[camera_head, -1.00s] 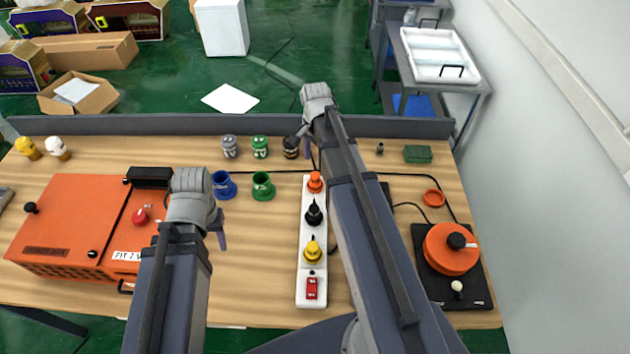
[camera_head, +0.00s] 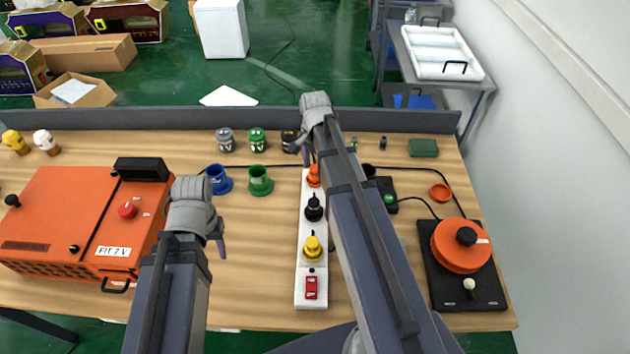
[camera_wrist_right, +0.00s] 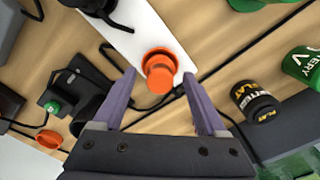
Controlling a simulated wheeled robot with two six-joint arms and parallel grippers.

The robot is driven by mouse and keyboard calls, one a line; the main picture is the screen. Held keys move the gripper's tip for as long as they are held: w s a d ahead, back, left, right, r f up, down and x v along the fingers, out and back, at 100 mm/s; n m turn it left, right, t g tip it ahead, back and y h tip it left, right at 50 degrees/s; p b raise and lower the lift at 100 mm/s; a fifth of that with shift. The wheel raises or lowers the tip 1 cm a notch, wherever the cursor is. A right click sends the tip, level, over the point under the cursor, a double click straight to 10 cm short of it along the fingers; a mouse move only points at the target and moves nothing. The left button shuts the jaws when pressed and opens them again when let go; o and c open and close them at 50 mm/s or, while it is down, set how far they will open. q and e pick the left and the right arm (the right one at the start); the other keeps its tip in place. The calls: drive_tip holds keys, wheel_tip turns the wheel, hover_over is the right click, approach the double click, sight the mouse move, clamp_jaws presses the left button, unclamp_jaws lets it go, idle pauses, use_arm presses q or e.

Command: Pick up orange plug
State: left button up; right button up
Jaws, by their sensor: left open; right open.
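The orange plug (camera_head: 314,175) stands at the far end of the white power strip (camera_head: 311,271), partly hidden by my right arm in the head view. In the right wrist view the orange plug (camera_wrist_right: 159,72) lies between and just beyond the tips of my right gripper (camera_wrist_right: 160,88). That gripper is open, with nothing between its purple fingers. In the head view the right gripper (camera_head: 308,150) is near the plug. My left gripper (camera_head: 217,235) is open and empty above the table, left of the strip; its fingers are partly hidden.
A black plug (camera_head: 314,209) and a yellow plug (camera_head: 312,249) share the strip with a red switch (camera_head: 311,288). Blue (camera_head: 219,180) and green (camera_head: 259,181) cups stand left. A black jar (camera_wrist_right: 256,102) is right of the gripper in the wrist view. An orange machine (camera_head: 75,225) fills the left.

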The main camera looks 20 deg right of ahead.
drive_tip(key=shift+f, duration=0.2)
clamp_jaws()
idle(0.5)
